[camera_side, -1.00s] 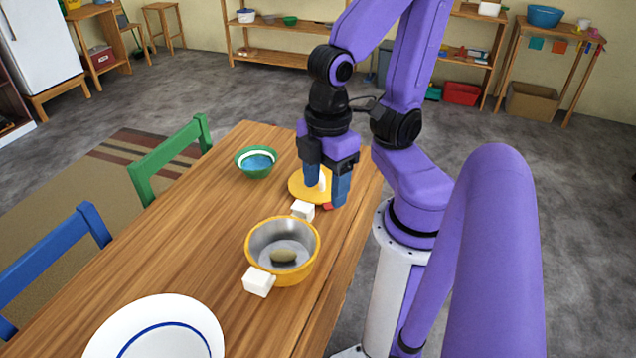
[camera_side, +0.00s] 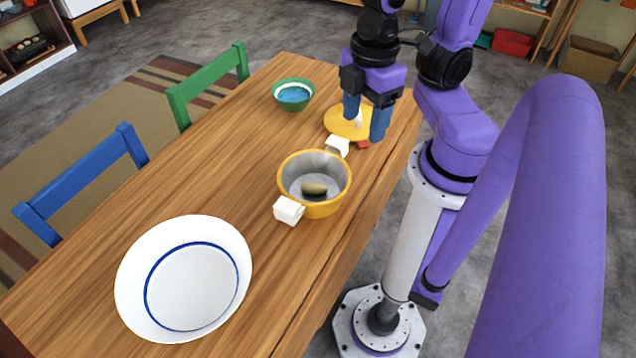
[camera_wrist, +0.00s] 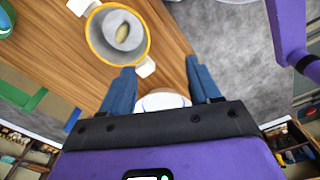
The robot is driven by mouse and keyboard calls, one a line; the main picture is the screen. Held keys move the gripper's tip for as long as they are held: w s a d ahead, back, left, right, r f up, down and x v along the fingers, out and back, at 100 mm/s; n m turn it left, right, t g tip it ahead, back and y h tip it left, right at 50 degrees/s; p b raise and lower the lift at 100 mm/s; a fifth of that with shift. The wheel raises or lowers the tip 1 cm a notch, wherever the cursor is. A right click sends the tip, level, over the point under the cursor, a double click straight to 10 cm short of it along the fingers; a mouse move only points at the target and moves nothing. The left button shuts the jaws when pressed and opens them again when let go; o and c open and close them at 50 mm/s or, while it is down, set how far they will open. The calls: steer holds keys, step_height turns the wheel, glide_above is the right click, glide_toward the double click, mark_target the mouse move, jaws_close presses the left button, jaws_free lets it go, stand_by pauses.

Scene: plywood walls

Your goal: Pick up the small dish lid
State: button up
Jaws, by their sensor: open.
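A yellow pot (camera_side: 329,208) with white handles and a brownish lump inside stands close to the lid. A small red thing (camera_side: 362,144) is beside it. A green bowl (camera_side: 293,107) stands behind, a white plate (camera_side: 240,249) in front. Chairs line the left side.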

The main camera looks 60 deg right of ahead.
steer(key=shift+c, duration=1)
steer(key=shift+w, duration=0.1)
